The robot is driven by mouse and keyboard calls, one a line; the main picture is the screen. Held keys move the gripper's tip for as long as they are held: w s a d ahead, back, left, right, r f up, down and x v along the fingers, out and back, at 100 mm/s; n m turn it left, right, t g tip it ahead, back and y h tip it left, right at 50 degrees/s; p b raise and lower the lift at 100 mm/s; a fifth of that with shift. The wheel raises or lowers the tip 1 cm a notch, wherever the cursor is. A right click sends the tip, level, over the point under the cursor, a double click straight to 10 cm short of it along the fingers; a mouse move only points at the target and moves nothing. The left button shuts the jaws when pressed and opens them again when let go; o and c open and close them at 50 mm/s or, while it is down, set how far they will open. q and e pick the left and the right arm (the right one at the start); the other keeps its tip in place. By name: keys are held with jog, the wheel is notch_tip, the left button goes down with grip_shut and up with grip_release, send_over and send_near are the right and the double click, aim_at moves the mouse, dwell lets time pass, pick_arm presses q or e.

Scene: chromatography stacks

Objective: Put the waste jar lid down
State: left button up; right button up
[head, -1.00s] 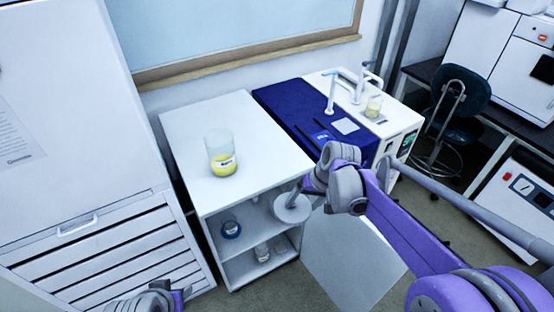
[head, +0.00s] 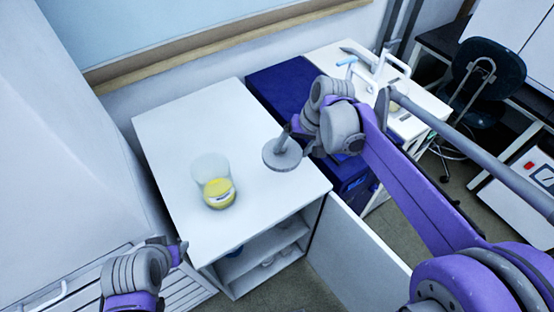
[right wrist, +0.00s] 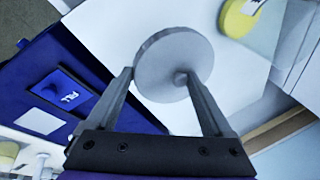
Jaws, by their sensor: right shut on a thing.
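The waste jar lid is a grey disc (head: 281,159) with a knob; it also shows in the right wrist view (right wrist: 170,55). The lid looks level in the head view, over the right part of the white cabinet top (head: 200,115). I cannot tell whether it touches the surface. My left gripper (head: 181,250) is at the lower left by the cabinet, and its jaws are too small to judge.
A clear jar with yellow liquid (head: 218,193) stands on the cabinet top, left of the lid. Its back and left parts are clear. The cabinet door (head: 345,250) hangs open.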

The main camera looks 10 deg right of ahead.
jog(key=shift+f, duration=0.45)
jog(key=f, duration=0.4)
jog(key=shift+s+f, duration=0.3)
jog(key=shift+f, duration=0.05)
pick_arm(q)
jog(key=shift+s+f+b, duration=0.3)
jog(key=shift+s+f, duration=0.1)
pick_arm(e)
jog(key=shift+w+f, duration=0.1)
jog(key=shift+f, duration=2)
pick_arm(q)
jog(key=shift+f, duration=0.1)
pick_arm(e)
jog(key=shift+f, duration=0.1)
jog(key=shift+f+b, duration=0.4)
jog(key=shift+f, duration=0.1)
pick_arm(q)
jog(key=shift+s+f, duration=0.25)
jog(key=shift+f, duration=0.25)
pick_arm(e)
jog(key=o, duration=1.1)
pick_arm(q)
jog(key=shift+r, duration=0.1)
pick_arm(e)
jog(key=shift+r, duration=0.1)
